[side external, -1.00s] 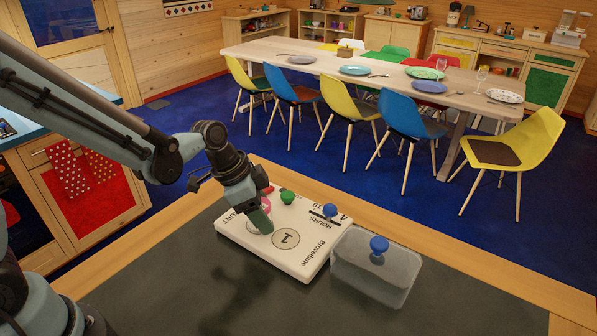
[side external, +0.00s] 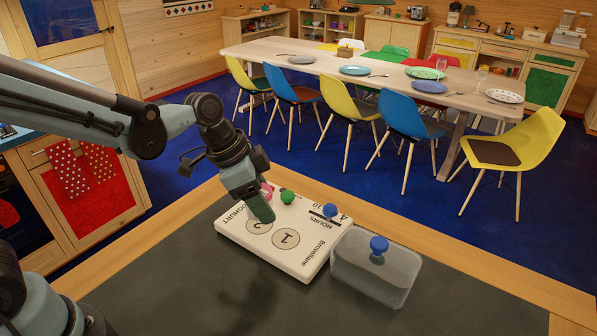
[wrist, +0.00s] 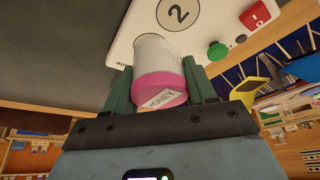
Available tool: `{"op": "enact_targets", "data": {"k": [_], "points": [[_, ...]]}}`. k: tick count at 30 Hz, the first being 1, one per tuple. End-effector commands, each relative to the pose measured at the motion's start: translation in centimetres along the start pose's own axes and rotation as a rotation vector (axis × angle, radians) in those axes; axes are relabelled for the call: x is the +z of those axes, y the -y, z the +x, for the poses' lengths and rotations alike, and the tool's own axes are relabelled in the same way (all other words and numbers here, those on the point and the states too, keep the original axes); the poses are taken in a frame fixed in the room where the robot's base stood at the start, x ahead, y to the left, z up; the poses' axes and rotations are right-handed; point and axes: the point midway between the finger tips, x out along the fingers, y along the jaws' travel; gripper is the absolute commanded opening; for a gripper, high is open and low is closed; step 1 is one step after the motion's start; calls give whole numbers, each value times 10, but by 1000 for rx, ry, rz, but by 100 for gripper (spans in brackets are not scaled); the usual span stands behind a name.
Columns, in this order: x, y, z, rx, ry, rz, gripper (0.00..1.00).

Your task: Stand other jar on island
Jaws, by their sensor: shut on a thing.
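My gripper (side external: 262,212) is shut on a jar with a whitish body and a pink lid. In the wrist view the jar (wrist: 156,56) sits between the two green fingers of my gripper (wrist: 163,92), its pink lid and a white label towards me. In the side view only a bit of pink shows past my gripper, which hides the rest. The jar is over the white yoghurt appliance (side external: 300,262), near the circle marked 2. The circle marked 1 is bare. The appliance stands on the island's dark top (side external: 160,285).
A clear cover with a blue knob (side external: 378,262) stands right of the appliance. Green (side external: 288,197) and blue (side external: 330,210) knobs stick up from the appliance's far side. The dark top is clear in front and to the left. A dining table (side external: 330,68) with chairs is beyond.

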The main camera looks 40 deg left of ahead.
Motion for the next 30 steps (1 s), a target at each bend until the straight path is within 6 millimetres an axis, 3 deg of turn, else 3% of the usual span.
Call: {"op": "enact_targets", "data": {"k": [9,16,20,27,30], "points": [[-18,-59,-30,0,0,5,15],[-24,-79,-42,-6,0,-9,15],[-16,-62,-43,-52,7,-123,15],[19,1,-41,-212,8,-510,15],[32,19,-42,-263,3,-631,15]]}}
